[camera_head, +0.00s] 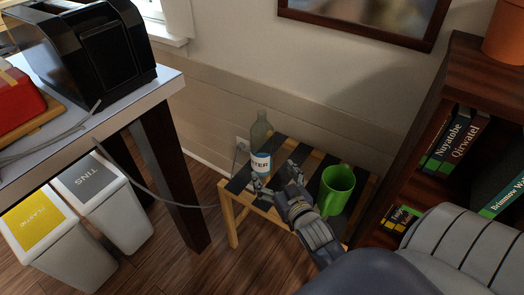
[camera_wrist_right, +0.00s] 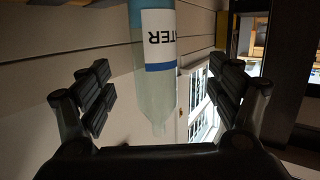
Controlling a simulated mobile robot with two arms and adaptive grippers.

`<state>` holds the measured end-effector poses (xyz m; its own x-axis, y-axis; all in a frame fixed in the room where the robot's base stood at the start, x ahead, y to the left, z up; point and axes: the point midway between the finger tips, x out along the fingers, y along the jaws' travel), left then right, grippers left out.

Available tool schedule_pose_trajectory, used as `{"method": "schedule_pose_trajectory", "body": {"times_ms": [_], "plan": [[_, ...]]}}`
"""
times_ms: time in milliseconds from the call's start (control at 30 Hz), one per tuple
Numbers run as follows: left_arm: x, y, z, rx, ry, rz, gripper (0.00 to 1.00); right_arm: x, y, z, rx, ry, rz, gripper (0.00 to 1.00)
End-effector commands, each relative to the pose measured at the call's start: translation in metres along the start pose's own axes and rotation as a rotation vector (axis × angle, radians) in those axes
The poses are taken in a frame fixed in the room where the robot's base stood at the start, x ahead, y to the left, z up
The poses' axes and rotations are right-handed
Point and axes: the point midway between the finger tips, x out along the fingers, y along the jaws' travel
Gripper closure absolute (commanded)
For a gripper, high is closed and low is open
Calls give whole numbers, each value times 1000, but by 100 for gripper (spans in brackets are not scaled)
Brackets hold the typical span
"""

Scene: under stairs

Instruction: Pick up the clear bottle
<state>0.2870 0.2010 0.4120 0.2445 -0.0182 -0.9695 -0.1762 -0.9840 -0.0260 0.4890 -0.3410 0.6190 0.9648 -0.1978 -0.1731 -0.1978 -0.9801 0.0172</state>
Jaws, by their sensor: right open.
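The clear bottle (camera_head: 261,135) stands upright on a small slatted table (camera_head: 237,187) in the head view. It has a white and blue label. My right gripper (camera_head: 272,186) is at the table, close in front of the bottle's lower part, with its fingers spread. In the right wrist view the bottle (camera_wrist_right: 153,95) appears upside down between the two open finger pads of my right gripper (camera_wrist_right: 162,98). The pads show a gap on both sides of it. My left gripper is not in view.
A green mug (camera_head: 337,188) stands on the same table, right of my right gripper. A bookshelf (camera_head: 437,110) is at the right. A counter (camera_head: 150,88) with a black appliance (camera_head: 95,52) is at the left, above two bins (camera_head: 105,200).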

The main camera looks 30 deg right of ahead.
Motion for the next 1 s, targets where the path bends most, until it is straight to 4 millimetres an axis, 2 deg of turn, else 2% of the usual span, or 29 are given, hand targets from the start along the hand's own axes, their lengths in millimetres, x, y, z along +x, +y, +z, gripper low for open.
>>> {"method": "schedule_pose_trajectory", "body": {"times_ms": [100, 267, 500, 767, 1000], "plan": [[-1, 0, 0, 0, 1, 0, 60, 4, 9, -14, 11, 105, 1, 16], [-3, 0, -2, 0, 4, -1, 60, 10, 13, -26, 18, 171, -4, 16], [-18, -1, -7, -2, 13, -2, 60, 45, 13, -33, 17, 179, -5, 16], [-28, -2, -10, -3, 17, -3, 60, 65, 13, -37, 17, 176, -4, 16], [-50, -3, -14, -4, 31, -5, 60, 97, 11, -46, 17, 176, -5, 16]]}}
